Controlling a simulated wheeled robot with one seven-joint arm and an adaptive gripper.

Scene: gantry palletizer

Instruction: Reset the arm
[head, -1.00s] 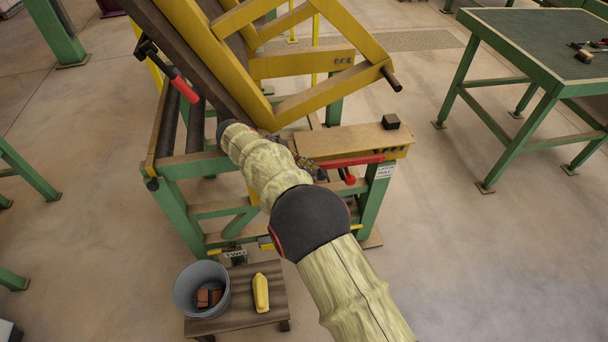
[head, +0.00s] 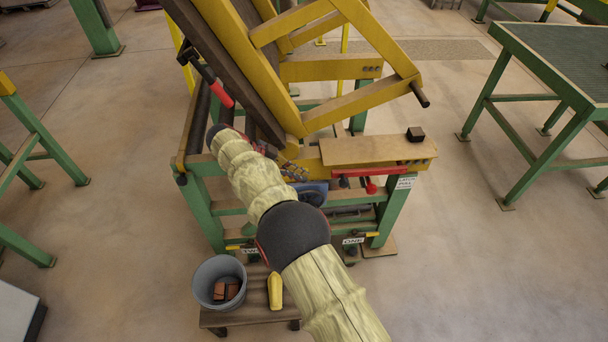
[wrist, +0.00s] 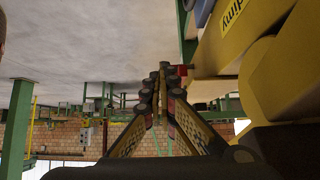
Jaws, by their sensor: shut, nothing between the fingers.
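My gripper (head: 292,172) is beside the green machine frame, just left of the wooden-topped ledge (head: 370,150), and partly hidden behind my arm. In the wrist view my gripper (wrist: 164,78) has its fingertips together with nothing between them. A yellow tilting frame (head: 335,67) stands raised above the machine. A lever with a red grip (head: 218,92) is at its left. A red bar (head: 368,171) with a red knob lies under the ledge's front edge, near a label plate (head: 405,183).
A grey bucket (head: 206,287) holding brown blocks and a yellow object (head: 275,291) stand on a low wooden table (head: 245,317). A small dark block (head: 415,134) sits on the ledge. A green table (head: 560,60) stands right. Floor between is clear.

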